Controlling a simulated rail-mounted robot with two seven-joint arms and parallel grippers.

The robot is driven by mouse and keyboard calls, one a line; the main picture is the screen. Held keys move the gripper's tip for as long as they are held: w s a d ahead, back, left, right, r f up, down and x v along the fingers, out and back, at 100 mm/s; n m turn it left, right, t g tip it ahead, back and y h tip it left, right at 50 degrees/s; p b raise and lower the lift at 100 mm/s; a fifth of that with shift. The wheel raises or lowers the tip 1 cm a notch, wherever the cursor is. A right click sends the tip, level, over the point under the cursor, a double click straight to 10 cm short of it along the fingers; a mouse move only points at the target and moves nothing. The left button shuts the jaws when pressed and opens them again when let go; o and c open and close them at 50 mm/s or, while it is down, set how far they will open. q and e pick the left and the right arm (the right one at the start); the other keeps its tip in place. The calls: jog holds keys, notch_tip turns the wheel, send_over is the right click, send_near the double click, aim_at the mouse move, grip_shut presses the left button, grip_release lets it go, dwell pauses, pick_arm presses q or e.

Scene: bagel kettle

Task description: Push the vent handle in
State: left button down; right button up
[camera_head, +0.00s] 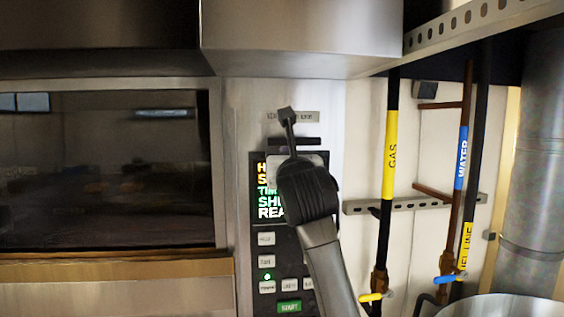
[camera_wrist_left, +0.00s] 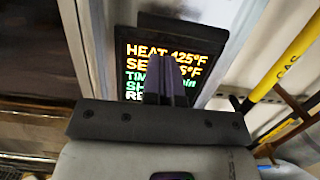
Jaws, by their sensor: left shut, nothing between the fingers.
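The vent handle (camera_head: 309,141) is a dark horizontal bar on the steel oven front, just below a small label plate and above the lit display. It also shows in the left wrist view (camera_wrist_left: 205,32) as a dark bar above the display text. My left gripper (camera_head: 287,113) is shut and empty, its fingers pointing up the panel. In the head view the fingers cross in front of the handle, and the tips overlap the label. My right gripper is out of view.
The control panel buttons (camera_head: 289,306) sit below the display. The glass oven window (camera_head: 100,180) is to the left. A steel hood (camera_head: 300,35) overhangs above. Gas (camera_head: 391,150) and water (camera_head: 461,160) pipes stand to the right, with a steel vessel rim at lower right.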

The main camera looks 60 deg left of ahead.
pick_arm(q)
jog(key=b+v, duration=0.2)
jog(key=v, duration=0.5)
jog(key=shift+d, duration=0.2)
jog(key=shift+r, duration=0.1)
